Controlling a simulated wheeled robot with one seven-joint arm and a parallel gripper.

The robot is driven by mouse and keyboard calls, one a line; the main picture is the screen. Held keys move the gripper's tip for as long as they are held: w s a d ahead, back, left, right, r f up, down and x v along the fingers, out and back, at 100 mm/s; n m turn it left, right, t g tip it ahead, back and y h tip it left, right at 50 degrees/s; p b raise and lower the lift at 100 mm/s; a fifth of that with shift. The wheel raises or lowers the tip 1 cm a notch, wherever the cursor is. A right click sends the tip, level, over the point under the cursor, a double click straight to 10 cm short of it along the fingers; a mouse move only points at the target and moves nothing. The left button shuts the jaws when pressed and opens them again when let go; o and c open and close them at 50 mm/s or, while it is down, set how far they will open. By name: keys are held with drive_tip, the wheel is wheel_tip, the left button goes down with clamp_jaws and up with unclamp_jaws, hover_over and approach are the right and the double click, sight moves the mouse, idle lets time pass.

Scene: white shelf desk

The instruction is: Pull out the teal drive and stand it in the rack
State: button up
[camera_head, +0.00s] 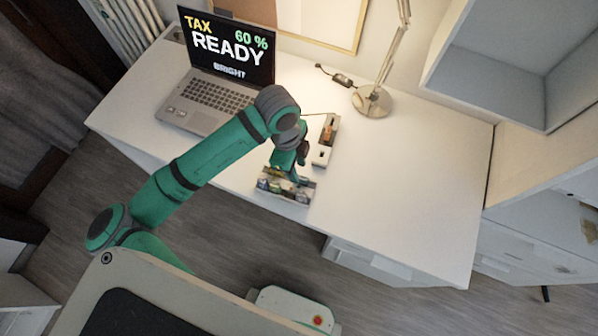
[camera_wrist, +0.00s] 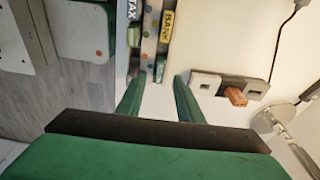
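A patterned tray (camera_head: 285,196) at the desk's front edge holds several small labelled items; it also shows in the wrist view (camera_wrist: 150,45), where a TAX label (camera_wrist: 132,9) and a yellow BANK label (camera_wrist: 168,24) read. A small teal piece (camera_wrist: 160,71) shows at its near end; I cannot tell whether it is the teal drive. A grey strip with white sockets (camera_wrist: 205,84) has an orange-brown piece (camera_wrist: 236,96) standing in it; the strip lies behind the tray in the head view (camera_head: 321,155). My gripper (camera_wrist: 159,80) is open, fingers apart, close beside the tray, with nothing visibly held.
An open laptop (camera_head: 207,92) stands at the back left; its screen reads TAX 60 %, READY, BRIGHT. A lamp (camera_head: 373,101) stands at the back right, with a cable (camera_head: 337,77) beside it. The desk's right part (camera_head: 420,180) is clear.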

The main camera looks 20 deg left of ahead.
wheel_tip(320, 180, up, 6)
drive_tip(key=shift+a, duration=0.45)
idle(0.3)
